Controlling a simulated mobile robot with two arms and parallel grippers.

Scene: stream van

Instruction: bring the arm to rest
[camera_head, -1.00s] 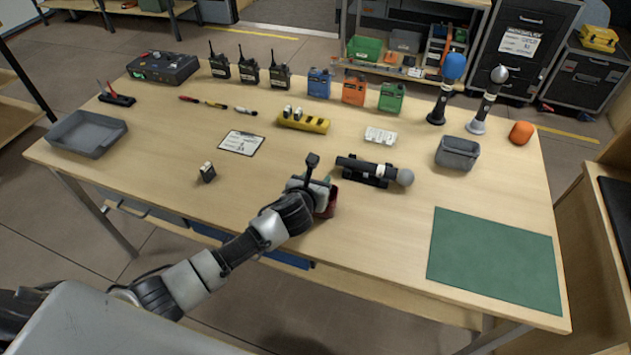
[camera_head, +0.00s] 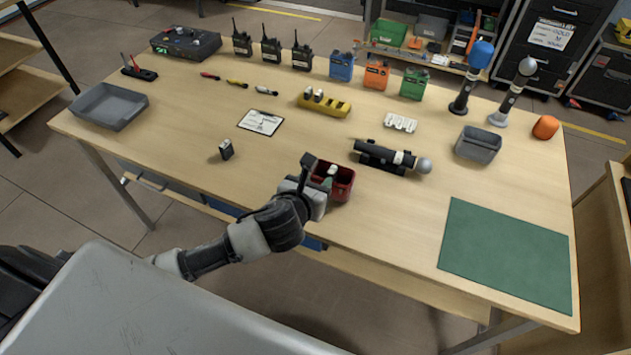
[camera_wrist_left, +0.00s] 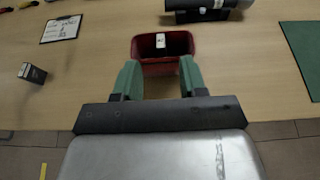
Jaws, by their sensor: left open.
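My left gripper (camera_head: 318,183) is at the table's front edge, just in front of a small dark red bin (camera_head: 341,186). In the left wrist view its two green fingers (camera_wrist_left: 157,80) are spread apart with nothing between them, and the red bin (camera_wrist_left: 146,70) lies just beyond the tips. A small white-topped item (camera_wrist_left: 160,41) is inside the bin. My left arm (camera_head: 235,245) reaches in from the lower left. My right gripper does not show.
A microphone (camera_head: 385,156) lies in a black cradle behind the bin. A small battery-like block (camera_head: 226,150) stands to the left. A green mat (camera_head: 508,250), a grey bin (camera_head: 478,147) and a grey tray (camera_head: 108,106) are on the table (camera_head: 300,230). The front middle-left is clear.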

